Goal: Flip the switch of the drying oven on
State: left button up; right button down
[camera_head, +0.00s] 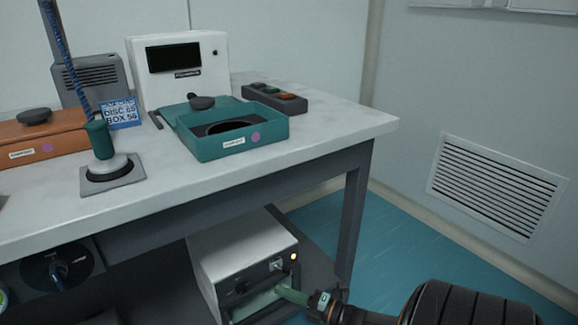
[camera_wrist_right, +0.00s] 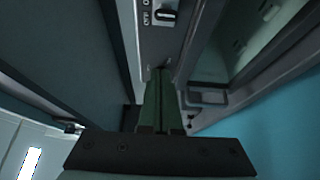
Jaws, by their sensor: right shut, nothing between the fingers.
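The drying oven (camera_head: 243,248) is a white box on the shelf under the table. My left gripper is out of view.
The white tabletop (camera_head: 330,125) overhangs the oven, and a grey table leg (camera_head: 353,215) stands to its right. A teal tray (camera_head: 235,133), an orange box (camera_head: 45,140) and a white instrument (camera_head: 180,75) stand on top. The blue floor (camera_head: 420,255) at right is clear.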

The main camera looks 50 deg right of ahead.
jog(key=s+d, duration=0.5)
jog(key=s, duration=0.3)
jog(key=shift+s+p, duration=0.3)
